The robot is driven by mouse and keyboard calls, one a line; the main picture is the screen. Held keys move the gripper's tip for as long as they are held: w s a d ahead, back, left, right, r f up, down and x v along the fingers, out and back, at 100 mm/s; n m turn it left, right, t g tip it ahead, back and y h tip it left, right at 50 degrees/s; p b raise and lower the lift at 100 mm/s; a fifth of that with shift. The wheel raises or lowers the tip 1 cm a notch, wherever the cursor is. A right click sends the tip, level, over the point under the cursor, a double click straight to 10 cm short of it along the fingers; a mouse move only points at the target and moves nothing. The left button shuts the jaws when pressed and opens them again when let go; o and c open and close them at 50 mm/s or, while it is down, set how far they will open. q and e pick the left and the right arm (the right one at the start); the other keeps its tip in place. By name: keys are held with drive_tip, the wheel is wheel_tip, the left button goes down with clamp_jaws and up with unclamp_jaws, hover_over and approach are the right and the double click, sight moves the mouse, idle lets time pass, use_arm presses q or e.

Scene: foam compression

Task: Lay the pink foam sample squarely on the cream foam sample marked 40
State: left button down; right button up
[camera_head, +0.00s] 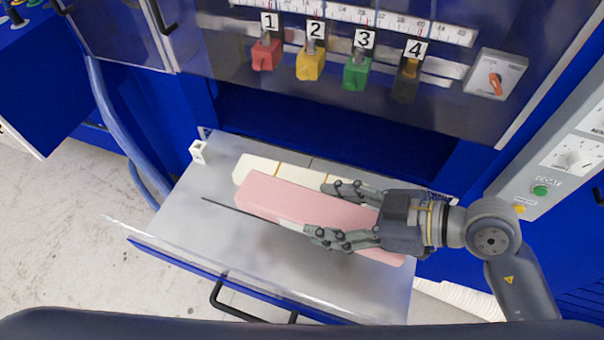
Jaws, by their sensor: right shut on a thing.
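The pink foam sample (277,199) is a long pink block, seen from above. My right gripper (322,212) reaches in from the right with its fingers on either side of the block, shut on it. The cream foam sample (259,168) lies behind and partly under the pink block in this view, with thin yellow bands across it. The pink block covers much of its front side. I cannot read a mark 40 on it, and I cannot tell whether the two blocks touch. My left gripper is not in view.
The blocks are over a grey metal tray (190,215) with a front handle (240,312). A small white block (198,152) sits at its back left corner. Coloured numbered clamps hang on the machine above.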

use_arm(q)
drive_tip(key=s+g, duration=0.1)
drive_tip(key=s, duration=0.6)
use_arm(e)
drive_tip(key=s, duration=0.1)
drive_tip(key=a, duration=0.1)
drive_tip(key=s+a, duration=0.1)
drive_tip(key=shift+s+f+n+g, duration=0.3)
drive_tip(key=w+a+p, duration=0.2)
drive_tip(key=w, duration=0.9)
hover_over(307, 181)
drive_tip(key=shift+f, duration=0.8)
drive_tip(key=shift+f+p, duration=0.3)
wheel_tip(307, 181, down, 2)
drive_tip(key=shift+f, duration=0.55)
drive_tip(key=o, duration=0.8)
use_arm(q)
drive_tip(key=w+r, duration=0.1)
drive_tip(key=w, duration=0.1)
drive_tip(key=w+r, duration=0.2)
use_arm(e)
drive_tip(key=shift+o, duration=0.2)
